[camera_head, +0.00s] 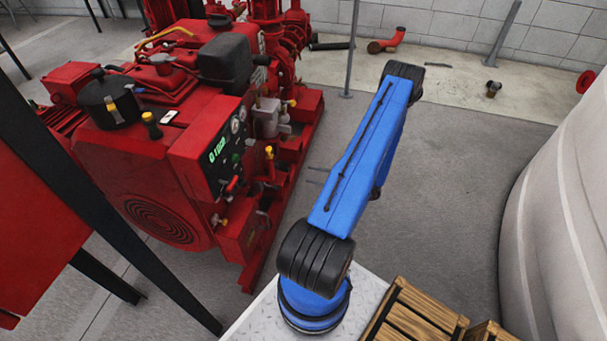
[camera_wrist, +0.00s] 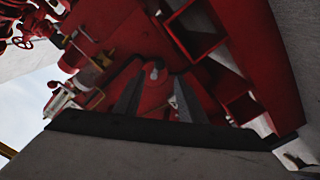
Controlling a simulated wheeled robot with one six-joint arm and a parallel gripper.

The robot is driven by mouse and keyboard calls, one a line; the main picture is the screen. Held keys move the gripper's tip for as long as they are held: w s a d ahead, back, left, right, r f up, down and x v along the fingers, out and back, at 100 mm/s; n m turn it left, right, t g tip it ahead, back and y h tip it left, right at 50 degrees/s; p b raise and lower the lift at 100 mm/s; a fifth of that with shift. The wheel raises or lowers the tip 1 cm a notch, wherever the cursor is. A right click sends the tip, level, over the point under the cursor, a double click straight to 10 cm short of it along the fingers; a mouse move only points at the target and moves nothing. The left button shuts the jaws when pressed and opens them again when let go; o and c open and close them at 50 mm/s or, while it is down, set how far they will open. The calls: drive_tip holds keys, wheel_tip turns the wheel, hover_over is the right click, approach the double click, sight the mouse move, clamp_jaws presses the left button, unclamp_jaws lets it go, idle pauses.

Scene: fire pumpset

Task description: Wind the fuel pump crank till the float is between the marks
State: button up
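The red fire pumpset (camera_head: 140,160) stands left of my blue arm in the head view. I cannot pick out the crank, the float or its marks with certainty. A grey fitting (camera_head: 268,118) with yellow-tipped parts sits on the pumpset's right side. My gripper is hidden in the head view. Red machinery (camera_wrist: 155,85) lies beyond the fingers, with a small grey round end near the middle. I see no contact with it.
A control panel (camera_head: 224,152) with gauges and a green display faces my arm. A red panel (camera_head: 30,210) and black legs stand at the left. A large pale tank (camera_head: 565,200) stands at the right. Wooden crates (camera_head: 415,315) are near my base. Grey floor (camera_head: 440,180) is clear between.

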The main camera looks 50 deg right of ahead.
drive_tip(key=shift+v, duration=1.85)
